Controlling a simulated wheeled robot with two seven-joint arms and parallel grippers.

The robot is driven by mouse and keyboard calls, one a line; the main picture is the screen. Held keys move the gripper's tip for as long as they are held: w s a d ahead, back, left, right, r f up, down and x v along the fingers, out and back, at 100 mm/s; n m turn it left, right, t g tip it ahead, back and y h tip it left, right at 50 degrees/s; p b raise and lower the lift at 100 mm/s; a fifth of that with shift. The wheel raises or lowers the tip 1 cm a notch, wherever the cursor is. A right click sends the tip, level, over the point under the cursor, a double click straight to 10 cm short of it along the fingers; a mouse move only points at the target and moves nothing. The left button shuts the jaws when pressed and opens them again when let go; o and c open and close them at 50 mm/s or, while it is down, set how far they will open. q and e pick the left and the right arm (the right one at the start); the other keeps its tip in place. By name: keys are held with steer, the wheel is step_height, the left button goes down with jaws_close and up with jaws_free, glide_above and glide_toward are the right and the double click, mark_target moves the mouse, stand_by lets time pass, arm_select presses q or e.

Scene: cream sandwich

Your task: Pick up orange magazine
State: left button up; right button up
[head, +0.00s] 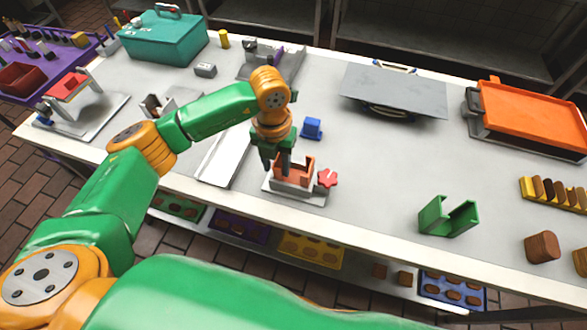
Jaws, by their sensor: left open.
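The orange magazine (307,168) is a small U-shaped holder standing on a grey fixture (312,198) near the front edge of the table. My left gripper (276,166) points down at the left side of the magazine with its fingers open. One finger overlaps the magazine's left wall in the picture and hides part of it. I cannot tell whether the finger touches it. My right gripper is not in view.
A red knob (328,178) sits right beside the magazine, and a blue block (312,127) stands behind it. A green holder (436,218) and brown pieces (541,247) lie to the right. Bins sit on a shelf below.

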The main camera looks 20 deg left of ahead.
arm_select(q)
steer(key=shift+w+f, duration=0.3)
steer(key=shift+w, duration=0.25)
steer(key=shift+w+f, duration=0.3)
steer(key=shift+w, duration=0.25)
steer(key=shift+c, duration=0.2)
steer(key=c, duration=0.4)
steer(key=shift+s+a+r, duration=0.1)
steer(key=shift+r, duration=0.05)
jaws_close()
steer(key=shift+s+r, duration=0.15)
steer(key=shift+s, duration=0.05)
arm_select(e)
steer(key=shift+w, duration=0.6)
arm_select(q)
steer(key=shift+w, duration=0.1)
steer(key=shift+r, duration=0.1)
